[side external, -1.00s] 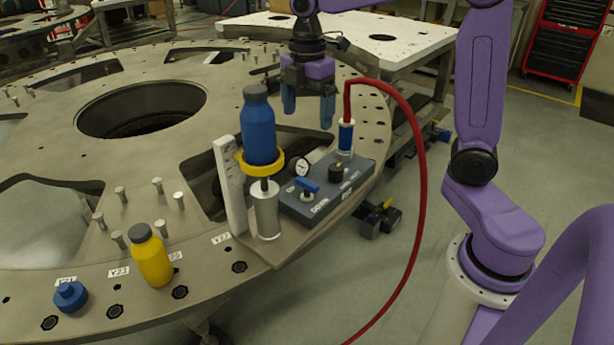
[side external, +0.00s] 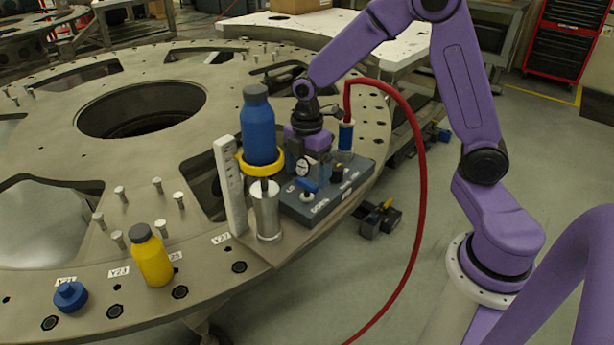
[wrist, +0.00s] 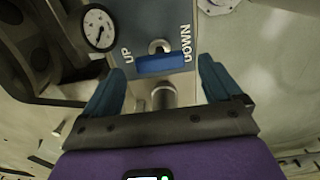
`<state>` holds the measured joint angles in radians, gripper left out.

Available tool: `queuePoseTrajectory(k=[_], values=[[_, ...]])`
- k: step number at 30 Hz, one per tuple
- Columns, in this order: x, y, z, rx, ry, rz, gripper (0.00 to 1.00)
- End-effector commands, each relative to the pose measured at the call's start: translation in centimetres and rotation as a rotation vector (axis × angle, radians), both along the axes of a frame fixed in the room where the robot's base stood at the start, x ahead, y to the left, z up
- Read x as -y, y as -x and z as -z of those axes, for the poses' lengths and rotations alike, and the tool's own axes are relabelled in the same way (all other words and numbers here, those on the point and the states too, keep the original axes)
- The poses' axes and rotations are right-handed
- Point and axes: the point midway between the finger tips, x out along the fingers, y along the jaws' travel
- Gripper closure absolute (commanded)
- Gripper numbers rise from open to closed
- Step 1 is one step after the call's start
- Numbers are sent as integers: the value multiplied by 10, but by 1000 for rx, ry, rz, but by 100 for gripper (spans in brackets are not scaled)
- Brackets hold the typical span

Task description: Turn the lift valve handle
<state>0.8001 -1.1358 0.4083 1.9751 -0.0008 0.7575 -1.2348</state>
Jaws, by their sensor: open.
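The lift valve handle (side external: 307,185) is a small blue bar on top of the grey control box (side external: 325,205). In the wrist view the blue handle (wrist: 161,64) lies between the printed words UP and DOWN.
A gauge (wrist: 98,28) stands beside the handle. A blue bottle (side external: 259,130) sits in a yellow ring (side external: 260,163) above a metal cylinder (side external: 266,212). A red hose (side external: 420,150) rises from the box's right end and loops to the floor. A yellow bottle (side external: 151,258) stands at the front left.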

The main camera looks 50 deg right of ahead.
Motion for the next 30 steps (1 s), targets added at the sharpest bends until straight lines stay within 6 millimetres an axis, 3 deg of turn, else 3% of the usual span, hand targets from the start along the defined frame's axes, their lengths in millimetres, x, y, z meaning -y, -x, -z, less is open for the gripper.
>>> queuePoseTrajectory(k=[6, 16, 17, 21, 22, 30], values=[[0, 0, 19, -1, 0, 0, 8], [0, 0, 22, 1, 0, 0, 8], [0, 0, 22, 1, 0, 0, 15], [0, 0, 22, 1, 0, 0, 61], [0, 0, 22, 1, 0, 0, 65], [-1, 0, 22, 0, 0, 19, 65]])
